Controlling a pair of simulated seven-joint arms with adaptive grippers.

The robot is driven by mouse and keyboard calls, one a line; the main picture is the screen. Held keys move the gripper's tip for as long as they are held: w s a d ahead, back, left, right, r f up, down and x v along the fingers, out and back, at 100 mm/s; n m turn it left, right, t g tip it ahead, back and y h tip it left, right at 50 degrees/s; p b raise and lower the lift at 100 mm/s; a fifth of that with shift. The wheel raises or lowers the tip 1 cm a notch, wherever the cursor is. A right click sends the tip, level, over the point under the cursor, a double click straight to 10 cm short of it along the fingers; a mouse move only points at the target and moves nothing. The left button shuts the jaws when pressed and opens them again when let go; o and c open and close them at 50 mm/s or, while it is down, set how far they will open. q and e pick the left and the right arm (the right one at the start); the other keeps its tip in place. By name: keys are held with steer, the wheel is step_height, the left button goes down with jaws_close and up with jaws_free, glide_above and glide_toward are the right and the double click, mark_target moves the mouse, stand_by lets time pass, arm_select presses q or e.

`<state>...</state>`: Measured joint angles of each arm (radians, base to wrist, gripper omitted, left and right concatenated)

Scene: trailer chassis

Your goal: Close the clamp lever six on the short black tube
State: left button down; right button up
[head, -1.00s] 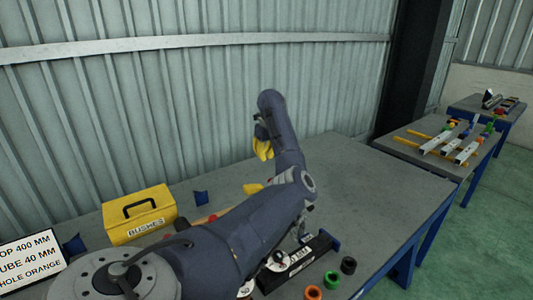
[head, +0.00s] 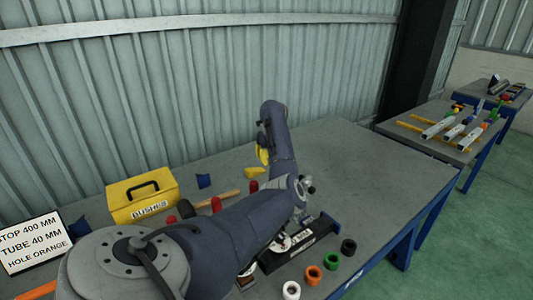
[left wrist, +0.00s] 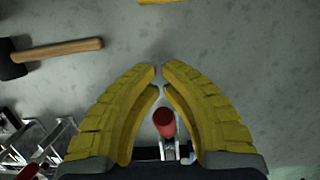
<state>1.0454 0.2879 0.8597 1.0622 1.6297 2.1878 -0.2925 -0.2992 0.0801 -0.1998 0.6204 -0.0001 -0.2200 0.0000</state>
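My left gripper (head: 260,161) hangs above the table behind my arm in the head view. In the left wrist view its yellow fingers (left wrist: 160,78) have their tips almost together, with nothing visibly pinched. A red lever handle (left wrist: 164,123) shows between the fingers, end-on to the camera, on a metal clamp (left wrist: 172,150). It appears beyond the fingers; I cannot tell whether they touch. Red handles also show in the head view (head: 216,204), one farther right (head: 253,187). A black tube-like bar (head: 300,245) with a white label is partly hidden by my arm. I cannot read lever numbers.
A yellow bushes box (head: 142,199) stands at the back left, near a sign (head: 35,242). A hammer (left wrist: 60,49) lies near the gripper. White, orange, green and black rings (head: 331,262) line the front edge. The table's right side is clear.

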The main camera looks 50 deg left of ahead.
arm_select(q)
steer(key=shift+f, duration=0.2)
steer(key=shift+d, duration=0.15)
stand_by(0.3)
steer(key=shift+s+d+r, duration=0.1)
steer(key=shift+d+r, duration=0.35)
steer(key=shift+d, duration=0.3)
steer(key=shift+s+d+r, duration=0.1)
steer(key=shift+d+r, duration=0.35)
steer(key=shift+d, duration=0.3)
steer(key=shift+d+r, duration=0.45)
steer(key=shift+d, duration=0.3)
steer(key=shift+s+d+r, duration=0.1)
steer(key=shift+d+r, duration=0.45)
steer(key=shift+d, duration=0.25)
steer(key=shift+s+d+r, duration=0.1)
steer(key=shift+d+r, duration=0.45)
steer(key=shift+d, duration=0.2)
steer(key=shift+d, duration=0.1)
